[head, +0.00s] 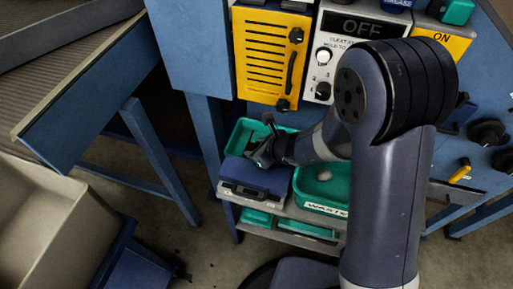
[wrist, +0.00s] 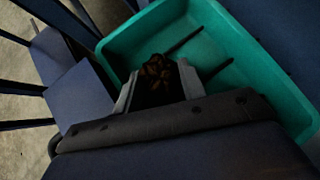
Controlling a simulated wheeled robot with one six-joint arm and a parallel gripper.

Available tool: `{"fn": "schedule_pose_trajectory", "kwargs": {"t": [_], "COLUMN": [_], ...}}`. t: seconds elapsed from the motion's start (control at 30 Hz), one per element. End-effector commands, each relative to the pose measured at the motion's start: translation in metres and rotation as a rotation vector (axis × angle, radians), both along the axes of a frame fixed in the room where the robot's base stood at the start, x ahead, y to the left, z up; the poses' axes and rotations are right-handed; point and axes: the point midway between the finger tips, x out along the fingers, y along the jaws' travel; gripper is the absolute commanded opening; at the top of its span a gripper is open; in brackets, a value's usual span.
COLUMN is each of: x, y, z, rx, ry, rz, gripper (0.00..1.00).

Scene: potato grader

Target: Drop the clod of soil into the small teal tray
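The clod of soil (wrist: 155,76) is a dark brown, crumbly lump between the grey fingers of my gripper (wrist: 158,86) in the wrist view. The fingers look shut on it. A teal tray (wrist: 255,75) lies beneath and beyond the clod, with two thin dark bars or shadows across its floor. In the head view my gripper (head: 262,153) is over the shelf, at a small teal tray (head: 238,135) behind a blue case. The clod cannot be made out there. My gripper and arm hide part of that tray.
A blue case (head: 255,178) stands in front of the small tray. Right of it is a larger teal tray labelled WASTE (head: 325,208) holding a pale lump (head: 324,174). More teal trays (head: 257,217) sit on the lower shelf. A yellow panel (head: 265,55) rises behind.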

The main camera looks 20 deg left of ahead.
Motion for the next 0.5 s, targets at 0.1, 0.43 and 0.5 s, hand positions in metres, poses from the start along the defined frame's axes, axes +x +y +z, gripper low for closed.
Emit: {"fn": "schedule_pose_trajectory", "kwargs": {"t": [0.1,0.43,0.5], "x": [-0.0017,-0.0031,-0.0031], "y": [-0.0019,-0.0025,-0.0027], "z": [-0.0049,-0.0040,0.0001], "rx": [-0.010,-0.014,-0.014], "ry": [0.005,0.008,0.008], "rz": [0.000,0.002,0.002], "gripper": [0.48,0.48,0.48]}}
